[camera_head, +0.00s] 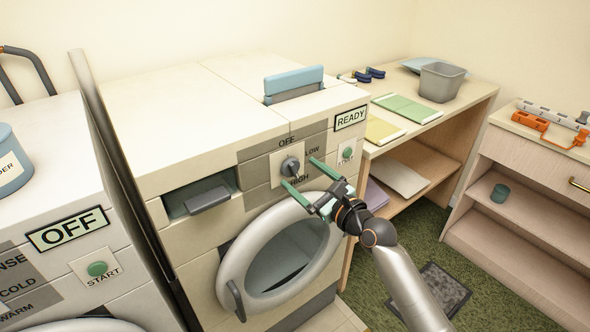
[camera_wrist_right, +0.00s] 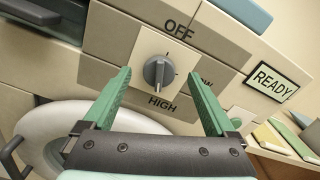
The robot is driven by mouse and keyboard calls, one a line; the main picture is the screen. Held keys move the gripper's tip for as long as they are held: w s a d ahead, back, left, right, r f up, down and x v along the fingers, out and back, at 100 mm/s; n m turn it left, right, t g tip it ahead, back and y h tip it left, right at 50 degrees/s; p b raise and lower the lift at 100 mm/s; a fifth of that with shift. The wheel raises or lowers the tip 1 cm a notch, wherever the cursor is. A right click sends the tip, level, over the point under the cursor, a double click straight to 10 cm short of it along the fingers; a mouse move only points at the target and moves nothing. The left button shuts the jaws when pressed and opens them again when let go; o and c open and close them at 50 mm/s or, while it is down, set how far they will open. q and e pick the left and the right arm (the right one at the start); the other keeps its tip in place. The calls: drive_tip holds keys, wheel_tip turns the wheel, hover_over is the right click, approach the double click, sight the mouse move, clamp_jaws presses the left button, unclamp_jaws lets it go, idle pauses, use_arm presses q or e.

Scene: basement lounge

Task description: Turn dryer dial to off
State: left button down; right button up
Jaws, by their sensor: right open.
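The dryer dial (camera_head: 290,166) is a round grey knob with a raised ridge on a pale square plate on the dryer's front panel. In the right wrist view the dial (camera_wrist_right: 158,73) shows OFF above, LOW to the right and HIGH below. Its ridge runs roughly up and down there, along the OFF to HIGH direction; I cannot tell which end is the pointer. My right gripper (camera_head: 299,171) is open and empty, its green fingers pointing at the panel. The dial shows between the fingers, with gaps on both sides. My left gripper is out of view.
The dryer's round door (camera_head: 232,258) is below the dial. A READY sign (camera_head: 350,118) and a START button (camera_head: 347,153) are to the right. A washer with an OFF sign (camera_head: 68,230) stands at the left. A wooden shelf unit (camera_head: 452,103) stands right of the dryer.

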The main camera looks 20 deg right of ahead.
sight(294, 169)
drive_tip(key=shift+x, duration=1.8)
drive_tip(key=shift+c, duration=0.2)
drive_tip(key=c, duration=1.3)
